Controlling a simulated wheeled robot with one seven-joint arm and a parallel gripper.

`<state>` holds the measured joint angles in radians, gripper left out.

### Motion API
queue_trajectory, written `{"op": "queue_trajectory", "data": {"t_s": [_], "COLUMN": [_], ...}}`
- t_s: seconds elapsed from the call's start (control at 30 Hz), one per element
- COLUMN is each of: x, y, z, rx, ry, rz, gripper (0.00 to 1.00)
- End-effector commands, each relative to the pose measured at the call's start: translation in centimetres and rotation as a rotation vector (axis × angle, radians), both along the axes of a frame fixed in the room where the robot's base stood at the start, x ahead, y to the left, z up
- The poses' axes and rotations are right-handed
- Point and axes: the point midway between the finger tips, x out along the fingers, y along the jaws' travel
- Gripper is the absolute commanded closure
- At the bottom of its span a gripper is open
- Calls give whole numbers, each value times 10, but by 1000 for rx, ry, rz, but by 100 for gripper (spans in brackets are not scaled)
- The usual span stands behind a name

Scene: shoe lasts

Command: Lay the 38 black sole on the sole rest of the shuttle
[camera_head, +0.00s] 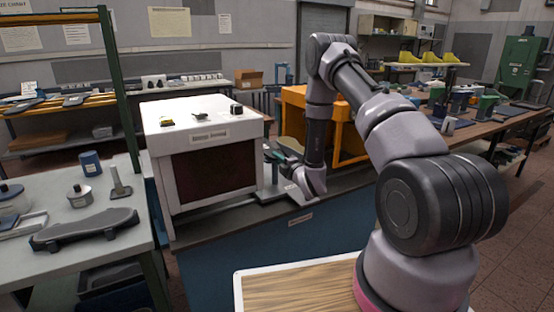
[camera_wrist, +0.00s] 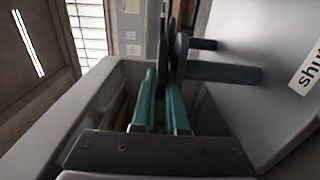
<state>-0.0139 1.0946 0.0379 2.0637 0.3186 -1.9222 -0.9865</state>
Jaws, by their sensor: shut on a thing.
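My gripper (camera_head: 273,157) is low over the bench in the head view, between the white cabinet and the orange frame. In the wrist view its green fingers (camera_wrist: 160,80) are close together, shut on a thin dark thing (camera_wrist: 171,42) seen nearly edge-on. It looks like the black sole; no size number is readable. The shuttle (camera_wrist: 285,40) is the grey surface at the right of the wrist view, with a partly cut-off label. Dark grey pegs (camera_wrist: 220,73) stick out from it beside the held thing. I cannot tell whether they touch. In the head view my arm and fingers hide the sole.
A white cabinet (camera_head: 205,150) stands left of my gripper and an orange frame (camera_head: 293,98) right behind it. A wooden-topped surface (camera_head: 300,288) is in front.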

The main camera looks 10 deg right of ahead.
Motion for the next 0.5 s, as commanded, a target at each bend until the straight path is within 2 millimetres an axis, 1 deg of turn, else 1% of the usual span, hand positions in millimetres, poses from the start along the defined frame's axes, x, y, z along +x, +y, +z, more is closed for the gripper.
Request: {"op": "queue_trajectory", "data": {"t_s": [0.4, 0.43, 0.47, 0.5], "x": [0, 0, 0, 0], "y": [0, 0, 0, 0], "z": [0, 0, 0, 0], "rx": [0, 0, 0, 0], "ry": [-1, -1, -1, 0], "rz": [0, 0, 0, 0], "gripper": [100, 85, 74, 59]}}
